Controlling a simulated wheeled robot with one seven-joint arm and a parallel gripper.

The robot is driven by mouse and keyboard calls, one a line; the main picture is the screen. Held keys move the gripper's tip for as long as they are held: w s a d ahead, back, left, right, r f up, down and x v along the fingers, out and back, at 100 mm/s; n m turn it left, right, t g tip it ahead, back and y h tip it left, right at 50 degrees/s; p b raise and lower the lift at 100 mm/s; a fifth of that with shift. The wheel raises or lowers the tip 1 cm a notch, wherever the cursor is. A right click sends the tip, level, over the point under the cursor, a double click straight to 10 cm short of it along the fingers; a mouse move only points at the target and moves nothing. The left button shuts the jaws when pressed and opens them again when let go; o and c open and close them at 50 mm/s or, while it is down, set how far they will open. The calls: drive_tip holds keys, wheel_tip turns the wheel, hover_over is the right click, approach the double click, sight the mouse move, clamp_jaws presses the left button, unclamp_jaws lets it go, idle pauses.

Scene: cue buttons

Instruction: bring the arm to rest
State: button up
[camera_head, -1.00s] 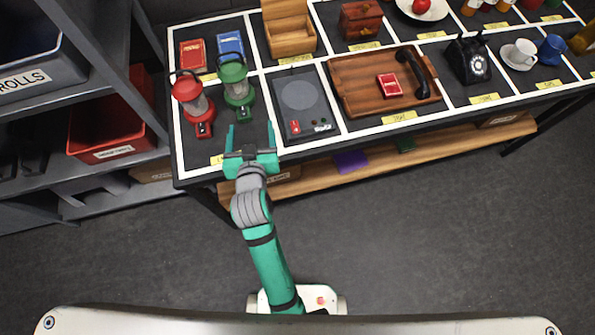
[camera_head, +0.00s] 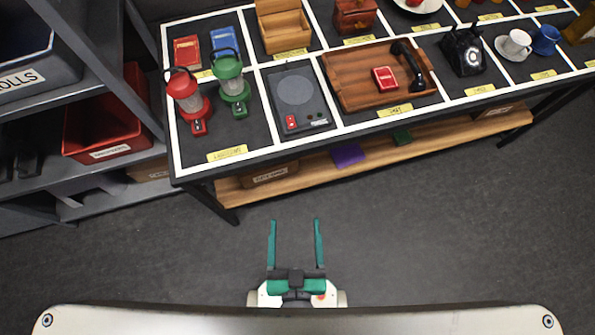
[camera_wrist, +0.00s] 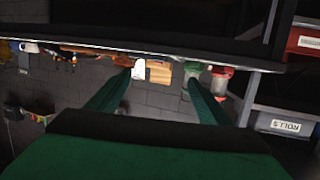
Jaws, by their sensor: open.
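My gripper (camera_head: 296,245) is open and empty, low in the head view, in front of the table and over the grey floor. Its two teal fingers point toward the table and stand apart from it. In the wrist view my gripper (camera_wrist: 160,100) shows its two fingers spread wide with nothing held between them. The arm is drawn back close to my body, and most of its links are hidden behind the gripper.
The table carries a red lantern (camera_head: 187,98), a green lantern (camera_head: 232,88), a grey device with a round plate (camera_head: 297,98), a wooden tray (camera_head: 352,90) and a black telephone (camera_head: 464,52). Shelving with a red bin (camera_head: 104,125) stands left. The floor (camera_head: 420,220) before the table is clear.

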drive_tip(key=shift+s+d+r+h, duration=0.15)
drive_tip(key=shift+s+r, duration=0.15)
drive_tip(key=shift+s, duration=0.25)
drive_tip(key=shift+s+d+r+h, duration=0.15)
drive_tip(key=shift+s+r, duration=0.1)
drive_tip(key=shift+s, duration=0.3)
drive_tip(key=shift+w, duration=0.15)
